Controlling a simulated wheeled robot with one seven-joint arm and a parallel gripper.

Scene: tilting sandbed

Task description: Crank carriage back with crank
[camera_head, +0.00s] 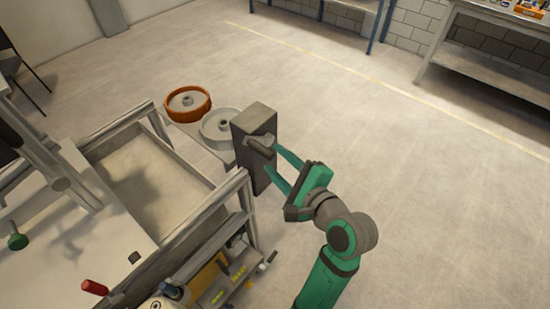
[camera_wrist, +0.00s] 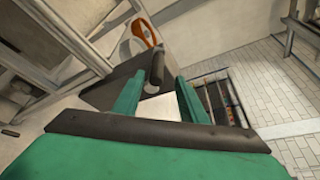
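A dark grey upright block (camera_head: 250,124) stands at the right end of the sandbed frame. A short dark bar handle (camera_head: 261,149) sticks out of its face towards my gripper; it looks like the crank's grip. My gripper (camera_head: 275,159) is open, with its two green fingers pointing at the handle. In the wrist view the handle (camera_wrist: 157,66) shows between and just beyond the fingertips (camera_wrist: 160,80). I cannot tell whether either finger touches it. A pale upright structure (camera_head: 45,150) over the bed at the left may be the carriage; I cannot be sure.
The sandbed (camera_head: 233,187) has a metal frame and rails close to my gripper's left. An orange wheel (camera_head: 203,112) and a grey wheel (camera_head: 222,146) sit behind the block. A red handle (camera_head: 95,287) and green knob (camera_head: 18,242) are at lower left. Floor to the right is clear.

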